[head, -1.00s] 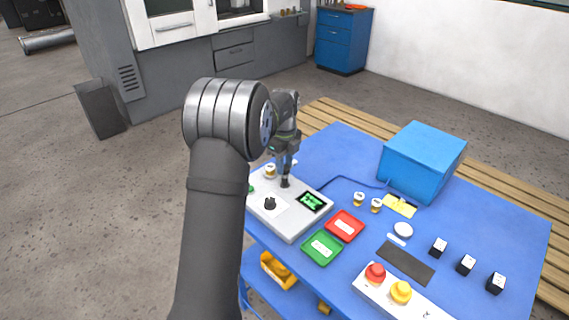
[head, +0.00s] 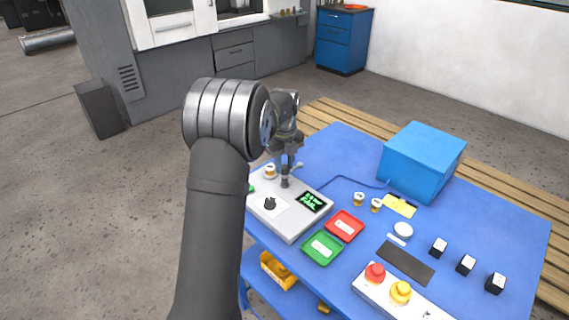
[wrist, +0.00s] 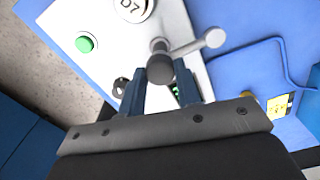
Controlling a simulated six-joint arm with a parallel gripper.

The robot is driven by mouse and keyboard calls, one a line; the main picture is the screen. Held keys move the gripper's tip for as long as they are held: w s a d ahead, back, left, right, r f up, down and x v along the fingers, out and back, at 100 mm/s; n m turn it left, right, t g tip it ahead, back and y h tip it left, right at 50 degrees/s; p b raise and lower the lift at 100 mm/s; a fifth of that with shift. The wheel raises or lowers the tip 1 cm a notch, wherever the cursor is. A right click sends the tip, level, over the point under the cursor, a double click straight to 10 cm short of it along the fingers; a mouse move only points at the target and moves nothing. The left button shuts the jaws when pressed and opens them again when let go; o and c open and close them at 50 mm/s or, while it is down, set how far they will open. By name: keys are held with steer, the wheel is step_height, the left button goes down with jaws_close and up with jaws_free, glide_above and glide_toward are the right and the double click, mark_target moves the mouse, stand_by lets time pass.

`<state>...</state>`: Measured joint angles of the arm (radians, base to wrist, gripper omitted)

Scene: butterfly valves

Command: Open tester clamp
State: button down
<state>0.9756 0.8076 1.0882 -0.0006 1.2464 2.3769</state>
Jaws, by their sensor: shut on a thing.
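The tester (head: 290,222) is a light grey box at the near left of the blue table, with a lit screen (head: 312,202) and a black knob (head: 269,204). My gripper (head: 287,163) is low over its far part. In the wrist view its blue fingers (wrist: 161,80) are shut on the clamp handle (wrist: 160,66), whose dark rounded end shows between them. A pale metal clamp arm (wrist: 190,47) runs from there to a round knob (wrist: 214,38). A valve marked 07 (wrist: 132,7) sits at the tester's end. The fingers hide part of the handle.
A red tray (head: 344,226) and a green tray (head: 322,247) lie beside the tester. Several small parts lie further right. A blue box (head: 423,160) stands at the back with a cable running from it. A green button (wrist: 84,44) is on the tester.

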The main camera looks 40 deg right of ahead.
mark_target(285, 167)
steer(key=c, duration=1.1)
jaws_free()
steer(key=shift+o, duration=0.2)
step_height(285, 167, up, 18)
steer(key=shift+f, duration=0.25)
step_height(285, 167, down, 18)
steer(key=shift+r, duration=0.25)
